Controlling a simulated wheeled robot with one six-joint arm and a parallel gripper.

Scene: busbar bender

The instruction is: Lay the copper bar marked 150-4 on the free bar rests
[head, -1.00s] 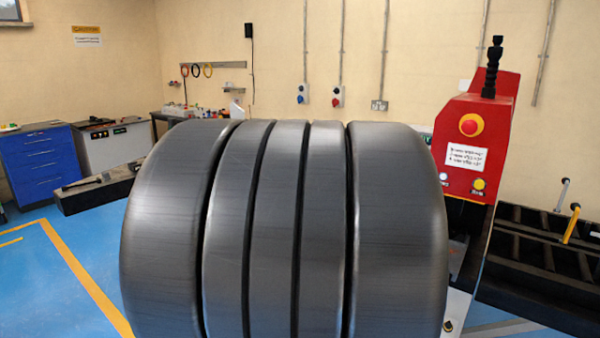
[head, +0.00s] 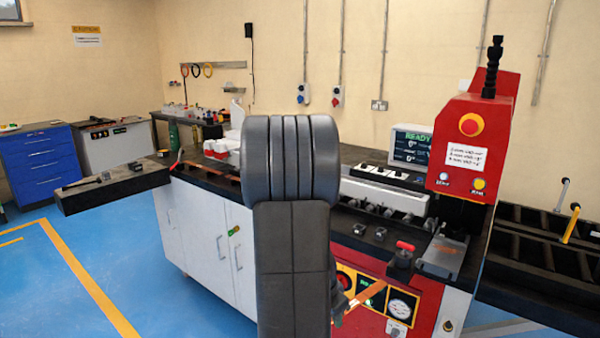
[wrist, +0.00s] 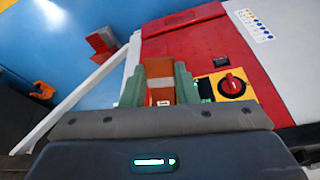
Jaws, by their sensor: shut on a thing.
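A copper bar (head: 366,293) sticks out to the right of my dark arm in the head view, in front of the red machine's lower panel. My gripper (head: 338,305) is mostly hidden there behind my arm. In the wrist view the bar (wrist: 159,69) stands between the two green fingers of my gripper (wrist: 160,85), which are shut on it. A small white label shows on the bar, too small to read. Small grey blocks (head: 359,229) stand on the bench top, possibly bar rests; I cannot tell which are the free ones.
The red control post (head: 470,150) rises at the bench's right end. A red-handled clamp (head: 404,251) stands near the front edge. A display (head: 411,147) reads READY. White containers (head: 222,148) stand on the left of the bench.

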